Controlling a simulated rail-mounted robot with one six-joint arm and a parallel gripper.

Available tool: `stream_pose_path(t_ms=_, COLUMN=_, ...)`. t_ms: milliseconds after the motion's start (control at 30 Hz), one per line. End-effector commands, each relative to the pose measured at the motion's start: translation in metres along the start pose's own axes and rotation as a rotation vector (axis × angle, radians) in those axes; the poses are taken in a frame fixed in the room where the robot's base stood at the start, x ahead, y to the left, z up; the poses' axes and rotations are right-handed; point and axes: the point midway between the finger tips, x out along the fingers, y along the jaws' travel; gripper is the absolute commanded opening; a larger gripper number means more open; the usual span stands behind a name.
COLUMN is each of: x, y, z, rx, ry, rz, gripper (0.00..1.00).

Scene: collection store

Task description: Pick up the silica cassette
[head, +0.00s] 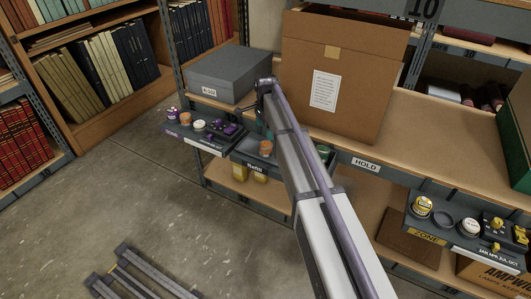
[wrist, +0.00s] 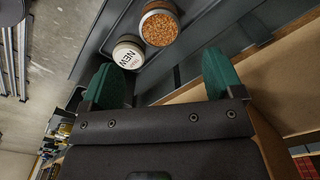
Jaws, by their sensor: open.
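My gripper (wrist: 162,80) is open and empty, with its green fingers spread apart. It also shows in the head view (head: 262,124), over the dark trays at the shelf edge. In the wrist view a round cup of orange beads (wrist: 160,28) sits in a grey tray, ahead of the fingers. A round white-topped container marked NEW (wrist: 128,54) stands beside it. Both are apart from the fingers. In the head view an orange-topped round piece (head: 265,147) lies in the tray by my gripper. No label confirms which piece is the silica cassette.
The left tray (head: 190,145) holds several small round pieces and a black-and-purple block. A grey box (head: 228,72) and a large cardboard box (head: 345,60) stand on the shelf behind. A right tray marked ZONE (head: 427,238) holds yellow and white pieces. Floor (head: 130,190) is open at left.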

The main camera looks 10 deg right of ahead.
Motion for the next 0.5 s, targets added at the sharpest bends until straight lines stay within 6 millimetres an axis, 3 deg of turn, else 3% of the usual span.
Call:
stream_pose_path(t_ms=33, x=0.023, y=0.0, z=0.0, rx=0.0, ry=0.0, rz=0.0, gripper=0.86)
stream_pose_path(t_ms=100, x=0.035, y=0.0, z=0.0, rx=-0.001, ry=0.0, rz=0.0, gripper=0.86)
stream_pose_path(t_ms=333, x=0.039, y=0.0, z=0.0, rx=-0.002, ry=0.0, rz=0.0, gripper=0.86)
stream_pose_path(t_ms=500, x=0.072, y=0.002, z=0.0, rx=-0.002, ry=0.0, rz=0.0, gripper=0.86)
